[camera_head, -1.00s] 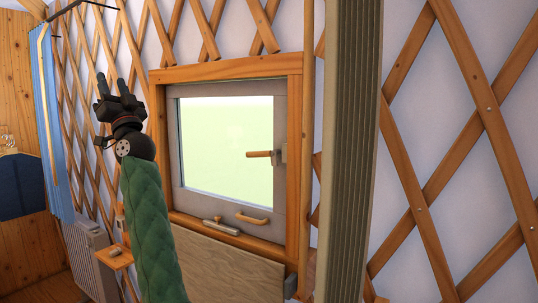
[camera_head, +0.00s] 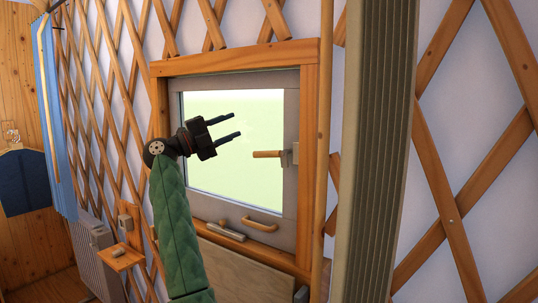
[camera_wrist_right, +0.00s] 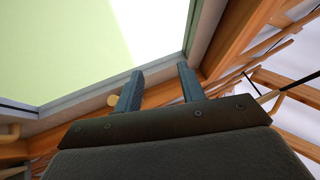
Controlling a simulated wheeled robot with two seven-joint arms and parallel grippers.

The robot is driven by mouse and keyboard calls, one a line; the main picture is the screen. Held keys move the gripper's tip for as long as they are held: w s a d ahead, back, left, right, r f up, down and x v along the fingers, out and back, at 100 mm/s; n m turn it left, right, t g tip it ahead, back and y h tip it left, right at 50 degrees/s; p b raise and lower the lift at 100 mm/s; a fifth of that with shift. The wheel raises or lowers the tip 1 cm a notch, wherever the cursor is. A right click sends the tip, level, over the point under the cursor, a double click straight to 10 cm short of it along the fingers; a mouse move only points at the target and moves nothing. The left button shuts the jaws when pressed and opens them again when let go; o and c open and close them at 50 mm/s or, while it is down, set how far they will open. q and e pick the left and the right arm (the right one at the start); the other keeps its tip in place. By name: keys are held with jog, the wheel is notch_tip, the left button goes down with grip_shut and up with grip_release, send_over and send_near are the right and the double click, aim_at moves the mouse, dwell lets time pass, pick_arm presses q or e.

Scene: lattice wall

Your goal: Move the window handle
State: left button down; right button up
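The window handle (camera_head: 268,154) has a horizontal wooden grip pointing left from a metal mount on the right side of the grey window frame (camera_head: 290,200). My right gripper (camera_head: 236,125) is in front of the glass, up and left of the handle. Its two fingers are apart, empty, and point right. In the right wrist view the open fingers (camera_wrist_right: 160,70) show near the window frame corner. My left gripper is not in view.
A curved wooden pull (camera_head: 259,224) and a metal latch bar (camera_head: 226,230) sit along the window's lower edge. A thick ribbed vertical post (camera_head: 375,150) stands right of the window. Wooden lattice (camera_head: 450,200) covers the wall. A heater (camera_head: 95,255) stands at the lower left.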

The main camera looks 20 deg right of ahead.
aim_at(257, 154)
jog(key=s+f+g+y, duration=0.1)
jog(key=f, duration=0.1)
jog(key=s+f+g+y, duration=0.1)
jog(key=f+g, duration=0.1)
jog(key=s+d+f+g+y, duration=0.1)
jog(key=s+f+y, duration=0.1)
jog(key=f, duration=0.1)
jog(key=shift+s+g, duration=0.1)
jog(key=shift+g, duration=0.3)
jog(key=shift+s+d+r, duration=0.1)
jog(key=shift+d+r, duration=0.05)
jog(key=shift+d, duration=0.45)
jog(key=shift+s+d+p, duration=0.2)
jog(key=shift+d+p, duration=0.45)
jog(key=shift+d, duration=0.55)
jog(key=d, duration=0.3)
jog(key=shift+s+p, duration=0.1)
jog(key=shift+p, duration=0.3)
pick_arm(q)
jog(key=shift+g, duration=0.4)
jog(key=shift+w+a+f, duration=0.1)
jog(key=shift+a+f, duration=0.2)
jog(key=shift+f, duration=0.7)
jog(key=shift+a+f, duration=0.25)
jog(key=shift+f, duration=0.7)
pick_arm(e)
jog(key=shift+s+d+f, duration=0.1)
jog(key=shift+d+f, duration=0.1)
jog(key=shift+d, duration=0.35)
grip_shut()
